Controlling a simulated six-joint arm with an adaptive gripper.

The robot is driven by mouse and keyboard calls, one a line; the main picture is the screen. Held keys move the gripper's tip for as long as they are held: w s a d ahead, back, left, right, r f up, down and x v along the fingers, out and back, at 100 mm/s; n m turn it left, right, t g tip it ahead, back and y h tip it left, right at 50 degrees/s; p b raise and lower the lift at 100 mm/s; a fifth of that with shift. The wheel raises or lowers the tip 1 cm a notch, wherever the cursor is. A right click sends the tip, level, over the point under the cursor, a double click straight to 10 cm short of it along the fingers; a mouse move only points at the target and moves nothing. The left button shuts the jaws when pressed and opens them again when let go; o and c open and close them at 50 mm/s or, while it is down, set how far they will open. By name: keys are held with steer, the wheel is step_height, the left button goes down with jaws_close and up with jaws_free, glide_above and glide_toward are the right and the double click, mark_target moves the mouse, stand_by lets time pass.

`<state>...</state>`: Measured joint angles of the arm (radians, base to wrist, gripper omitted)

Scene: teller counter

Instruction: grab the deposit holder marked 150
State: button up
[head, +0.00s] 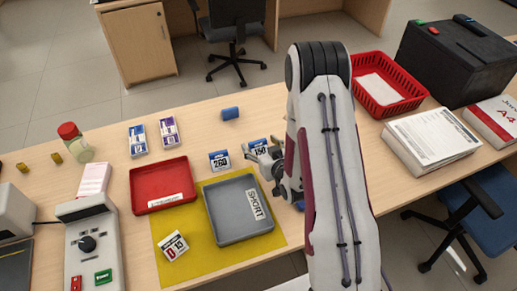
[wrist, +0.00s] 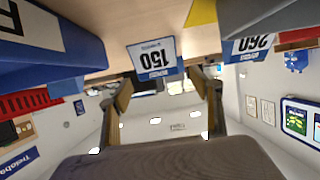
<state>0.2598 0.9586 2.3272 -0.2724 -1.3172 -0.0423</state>
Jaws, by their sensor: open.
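The deposit holder marked 150 (head: 260,147) is a small white and blue block on the counter, just beyond my gripper (head: 264,161) and partly covered by it in the head view. In the wrist view, which is upside down, the 150 holder (wrist: 152,59) shows its label ahead of and between the fingertips of my gripper (wrist: 163,84). The fingers are open, with a gap between them and nothing held. I cannot tell whether either finger touches the holder. A similar holder marked 260 (head: 219,161) stands to its left; it also shows in the wrist view (wrist: 249,47).
A grey tray (head: 213,231) marked SHORT lies on a yellow mat (head: 165,237), with a holder marked D 15 (head: 173,246). A red tray (head: 136,190) is further left. A large blue-and-white thing (wrist: 60,60) is close to my gripper in the wrist view. A blue cylinder (head: 230,113) lies behind.

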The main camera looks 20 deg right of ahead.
mark_target(258, 143)
steer(key=shift+f+x, duration=0.25)
steer(key=shift+x, duration=1.5)
steer(key=c, duration=1.2)
